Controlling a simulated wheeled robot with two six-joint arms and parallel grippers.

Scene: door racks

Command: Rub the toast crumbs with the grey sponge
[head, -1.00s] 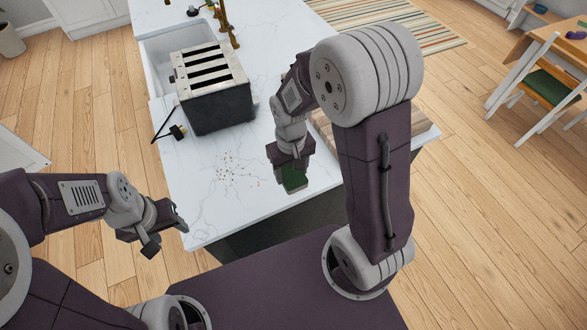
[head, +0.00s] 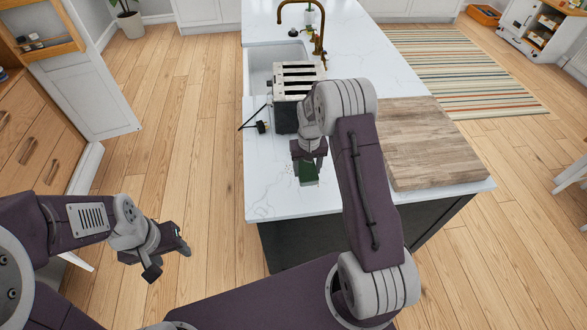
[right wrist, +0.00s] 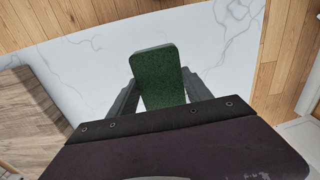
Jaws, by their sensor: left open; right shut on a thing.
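A sponge (head: 308,171) with a green face is in my right gripper (head: 308,160), over the white counter; its body colour is hard to tell. In the right wrist view the sponge (right wrist: 158,76) stands out between the two fingers of the gripper (right wrist: 161,95), with white counter beyond it. I cannot tell whether it touches the counter. My left gripper (head: 170,261) is open and empty, left of the counter and over the floor.
The white counter (head: 272,186) holds a toaster (head: 287,118) behind my right gripper, with its plug (head: 262,127) beside it. A wooden board (head: 430,145) lies at the right. A sink (head: 270,60) and brass tap (head: 318,35) are further back.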

